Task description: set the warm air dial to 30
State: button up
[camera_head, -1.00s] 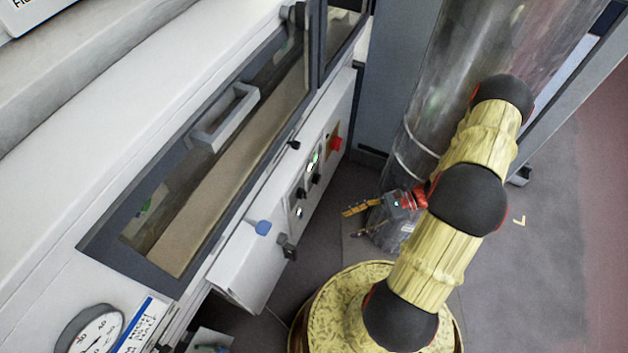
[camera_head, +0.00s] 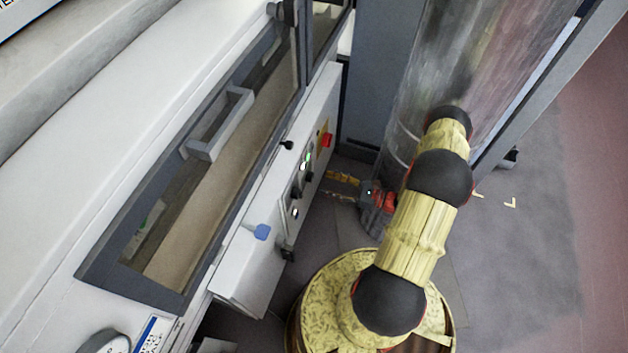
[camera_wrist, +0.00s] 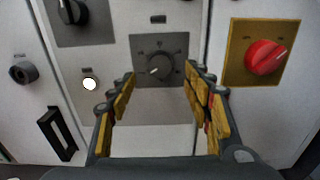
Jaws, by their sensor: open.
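A black round dial (camera_wrist: 158,65) on a dark grey plate with scale marks sits in the middle of the wrist view. Its scale figures and any label are too small to read, so I cannot confirm that it is the warm air dial or tell its setting. My gripper (camera_wrist: 160,77) is open and empty, with its yellow-padded fingers to the left and right of the dial in the picture; they appear apart from it.
A red knob on a yellow plate (camera_wrist: 265,57) is right of the dial. A dark knob (camera_wrist: 72,12) and a lit white button (camera_wrist: 90,84) are to the left, with a black handle (camera_wrist: 58,133) lower down. A blue-ended lever (camera_head: 262,232) sticks out from the panel.

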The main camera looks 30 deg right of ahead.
aim_at(310, 177)
jog(key=b+x, duration=0.1)
jog(key=x, duration=0.4)
jog(key=shift+w+a, duration=0.2)
jog(key=shift+c, duration=1.1)
jog(key=c, duration=0.9)
